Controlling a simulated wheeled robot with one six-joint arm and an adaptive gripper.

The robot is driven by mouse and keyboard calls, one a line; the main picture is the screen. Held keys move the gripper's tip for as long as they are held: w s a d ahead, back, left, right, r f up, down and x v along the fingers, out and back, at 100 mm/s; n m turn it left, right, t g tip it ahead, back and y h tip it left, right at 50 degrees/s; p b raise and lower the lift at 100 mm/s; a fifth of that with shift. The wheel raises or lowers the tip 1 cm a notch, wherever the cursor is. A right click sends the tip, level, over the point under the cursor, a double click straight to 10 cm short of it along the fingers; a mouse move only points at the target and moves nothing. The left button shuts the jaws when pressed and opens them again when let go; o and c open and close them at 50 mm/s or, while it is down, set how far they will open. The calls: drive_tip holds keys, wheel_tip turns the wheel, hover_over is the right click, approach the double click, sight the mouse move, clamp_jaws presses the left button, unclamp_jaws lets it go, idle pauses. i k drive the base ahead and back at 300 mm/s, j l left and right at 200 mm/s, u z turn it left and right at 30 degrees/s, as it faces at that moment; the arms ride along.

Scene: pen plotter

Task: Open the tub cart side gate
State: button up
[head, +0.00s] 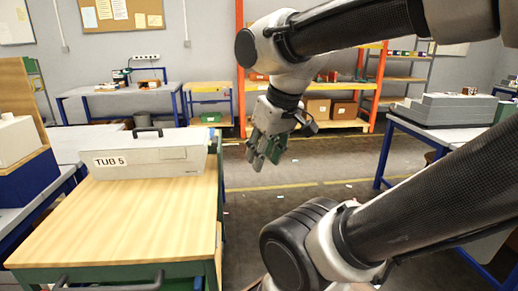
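A grey box-like piece (150,158) labelled "TUB 5" stands at the far end of a cart with a light wooden top (120,225) and a green frame. It has a dark handle (147,131) on top and a small latch-like plate (173,153) on its front. I cannot tell which part is the side gate. A dark bar handle (108,284) shows at the cart's near edge. My gripper (264,158) hangs in the air to the right of the cart, fingers pointing down, apart from the cart. Its finger opening is too small to tell.
A bench with a white box (16,138) and a blue bin (20,180) stands close on the left. A blue-legged table (398,127) bearing a grey stepped machine (446,110) is on the right. Orange shelving (347,123) stands behind. The floor (320,172) between is mostly clear.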

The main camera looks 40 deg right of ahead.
sight(216, 141)
drive_tip(key=i+j+z, duration=0.15)
drive_tip(key=j+z, duration=0.2)
drive_tip(key=i+j+z, duration=0.15)
drive_tip(key=j+z, duration=0.5)
drive_tip(key=i+l+u, duration=0.15)
drive_tip(key=l+u, duration=0.2)
drive_tip(key=i+l+u, duration=0.1)
drive_tip(key=l+u, duration=0.3)
